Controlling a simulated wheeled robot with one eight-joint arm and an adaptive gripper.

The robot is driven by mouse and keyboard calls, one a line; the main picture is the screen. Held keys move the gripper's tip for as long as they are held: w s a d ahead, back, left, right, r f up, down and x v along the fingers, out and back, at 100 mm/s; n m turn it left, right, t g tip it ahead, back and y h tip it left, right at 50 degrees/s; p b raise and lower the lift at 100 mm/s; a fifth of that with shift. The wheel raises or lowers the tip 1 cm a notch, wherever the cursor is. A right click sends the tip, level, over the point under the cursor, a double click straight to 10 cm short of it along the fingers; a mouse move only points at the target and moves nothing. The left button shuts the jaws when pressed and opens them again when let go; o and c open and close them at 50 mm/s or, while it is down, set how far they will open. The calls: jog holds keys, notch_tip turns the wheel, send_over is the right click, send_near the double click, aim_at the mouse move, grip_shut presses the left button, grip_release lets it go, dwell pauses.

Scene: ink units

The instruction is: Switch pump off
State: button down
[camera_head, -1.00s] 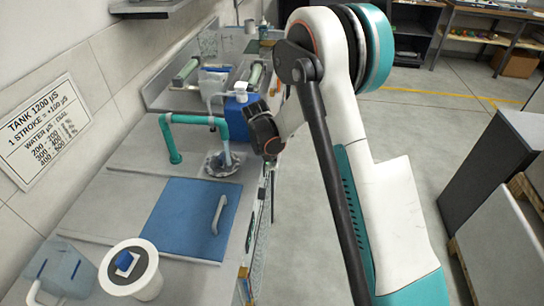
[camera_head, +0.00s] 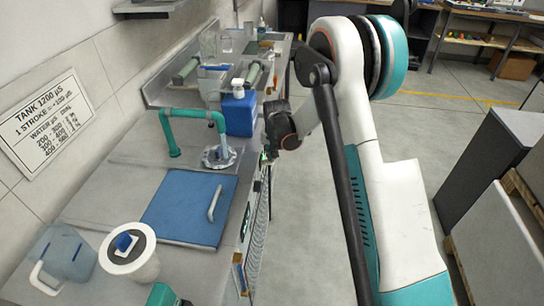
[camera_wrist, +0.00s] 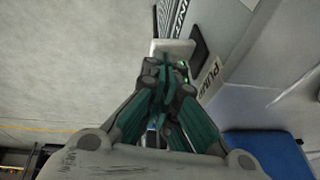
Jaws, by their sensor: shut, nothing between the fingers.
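The panel label reading PUMP (camera_wrist: 211,78) is on the light cabinet front in the wrist view. A pale block-like part (camera_wrist: 174,47), perhaps the switch, sits just beyond my gripper (camera_wrist: 168,72), with small green lights beside it. My gripper is shut with nothing between its fingers; its tips are at or very near the pale part, and contact cannot be told. In the head view my wrist hangs by the counter's front edge, and the fingers are mostly hidden. A teal pipe (camera_head: 190,114) bends over a round drain fitting (camera_head: 219,158).
The counter carries a blue lid with a handle (camera_head: 190,209), a blue bottle (camera_head: 239,112), a clear jug (camera_head: 66,252) and a white round container (camera_head: 129,254). A wall sign (camera_head: 45,128) hangs left. Open floor (camera_head: 310,215) lies right of the counter; grey cabinets stand farther right.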

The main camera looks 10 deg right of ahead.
jog(key=shift+s+d+f+b, duration=0.15)
jog(key=shift+d+f+b, duration=0.25)
jog(key=shift+f, duration=0.2)
jog(key=shift+s+d+f+b, duration=0.15)
jog(key=shift+d+f+b, duration=0.25)
jog(key=shift+f, duration=0.2)
jog(key=shift+a, duration=0.1)
jog(key=shift+w+a+r, duration=0.3)
jog(key=shift+a+r, duration=0.05)
jog(key=shift+a, duration=0.25)
